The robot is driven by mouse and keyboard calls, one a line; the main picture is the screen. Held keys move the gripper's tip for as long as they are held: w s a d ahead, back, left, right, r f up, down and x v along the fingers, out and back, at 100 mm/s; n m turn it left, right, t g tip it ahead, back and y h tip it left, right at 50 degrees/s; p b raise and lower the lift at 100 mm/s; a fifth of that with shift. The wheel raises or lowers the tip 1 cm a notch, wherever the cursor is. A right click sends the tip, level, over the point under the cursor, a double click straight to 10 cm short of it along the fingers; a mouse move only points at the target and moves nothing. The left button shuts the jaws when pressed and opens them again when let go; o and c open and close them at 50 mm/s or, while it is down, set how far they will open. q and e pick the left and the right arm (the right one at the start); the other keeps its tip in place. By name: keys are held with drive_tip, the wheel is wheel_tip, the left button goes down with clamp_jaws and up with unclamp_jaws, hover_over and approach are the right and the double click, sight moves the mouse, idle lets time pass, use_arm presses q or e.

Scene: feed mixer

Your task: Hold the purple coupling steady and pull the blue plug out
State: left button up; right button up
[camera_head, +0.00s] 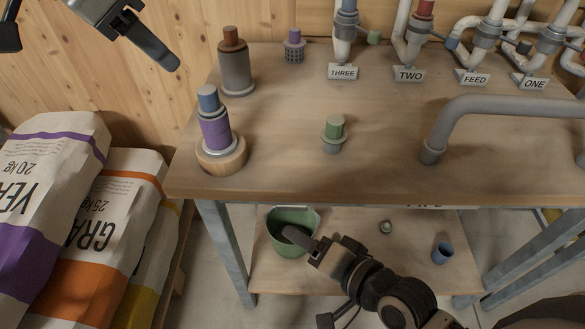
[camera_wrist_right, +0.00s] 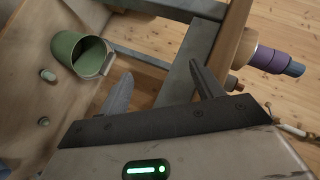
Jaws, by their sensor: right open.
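The purple coupling (camera_head: 215,131) stands upright in a round wooden base (camera_head: 222,158) near the bench's left front corner. The blue plug (camera_head: 208,98) sits in its top. In the right wrist view, the purple coupling (camera_wrist_right: 267,59) and blue plug (camera_wrist_right: 294,69) appear sideways at the right edge. My left gripper (camera_head: 152,45) is above and left of them, apart from both; one finger shows clearly and its opening is unclear. My right gripper (camera_head: 300,238) is below the bench top's front edge, in front of the lower shelf; its fingers (camera_wrist_right: 160,85) are apart and empty.
A grey cylinder with a brown plug (camera_head: 235,65) stands behind the coupling. A green plug in a grey fitting (camera_head: 334,133) stands to the right. A grey pipe (camera_head: 500,105) arches over the bench's right. A green bucket (camera_head: 285,225) sits below; feed sacks (camera_head: 85,220) stand left.

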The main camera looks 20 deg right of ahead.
wheel_tip(320, 180, up, 6)
drive_tip(key=w+a+f+m+y, duration=0.1)
drive_tip(key=a+m+y, duration=0.15)
drive_tip(key=m, duration=0.65)
drive_tip(key=m+t+y, duration=0.2)
drive_tip(key=m+t, duration=0.1)
drive_tip(key=m, duration=0.9)
approach(226, 135)
drive_tip(key=x, duration=1.1)
drive_tip(key=shift+w+a, duration=0.25)
drive_tip(key=shift+w, duration=0.05)
